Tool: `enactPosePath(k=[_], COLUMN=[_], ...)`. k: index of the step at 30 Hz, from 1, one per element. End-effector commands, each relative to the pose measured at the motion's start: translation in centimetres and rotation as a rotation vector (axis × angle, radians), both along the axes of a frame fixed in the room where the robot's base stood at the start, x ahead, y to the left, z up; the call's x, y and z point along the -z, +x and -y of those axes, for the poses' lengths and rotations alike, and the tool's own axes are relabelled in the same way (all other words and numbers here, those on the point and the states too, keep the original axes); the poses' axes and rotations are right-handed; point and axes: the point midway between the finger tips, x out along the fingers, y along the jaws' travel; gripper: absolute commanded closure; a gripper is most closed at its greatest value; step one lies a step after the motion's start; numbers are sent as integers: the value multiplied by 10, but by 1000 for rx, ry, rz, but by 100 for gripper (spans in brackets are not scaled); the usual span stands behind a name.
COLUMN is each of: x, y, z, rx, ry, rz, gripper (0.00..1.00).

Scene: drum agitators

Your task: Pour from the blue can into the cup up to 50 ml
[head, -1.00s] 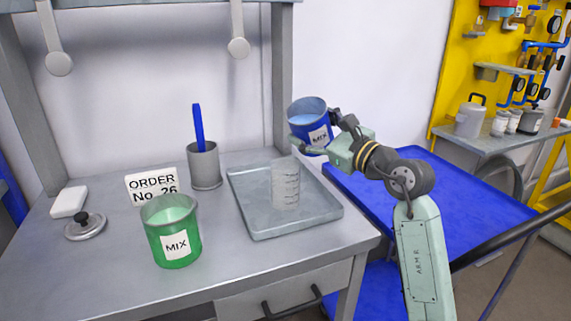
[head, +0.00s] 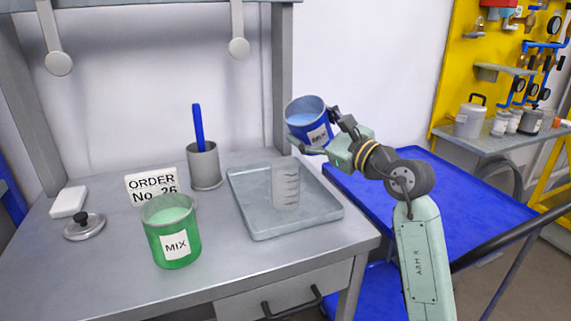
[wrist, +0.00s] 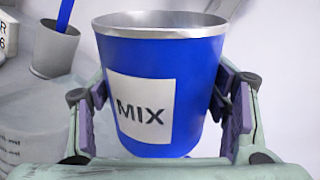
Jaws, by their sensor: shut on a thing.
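The blue can (head: 309,128) with a white MIX label is in my gripper (head: 322,138), held in the air above the right part of the tray. The clear graduated cup (head: 286,186) stands upright on the grey tray (head: 262,222), below and left of the can. The cup looks empty in the head view; its edge shows at the wrist view's lower left (wrist: 30,150).
A green MIX can (head: 172,240) stands at the front left of the bench. Behind it are an order card (head: 150,186) and a grey holder (head: 205,168) with a blue stick. A lid (head: 85,227) and a white block (head: 69,202) lie at the left. A blue cart (head: 430,195) stands at the right.

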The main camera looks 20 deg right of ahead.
Motion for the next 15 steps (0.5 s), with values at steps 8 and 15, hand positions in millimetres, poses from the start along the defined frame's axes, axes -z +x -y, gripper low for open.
enactPosePath(k=[8, 15], x=[-3, -3], y=[-1, -2], z=[-1, -2], rx=[1, 0], ry=[-15, -26], rz=[12, 19], gripper=[76, 76])
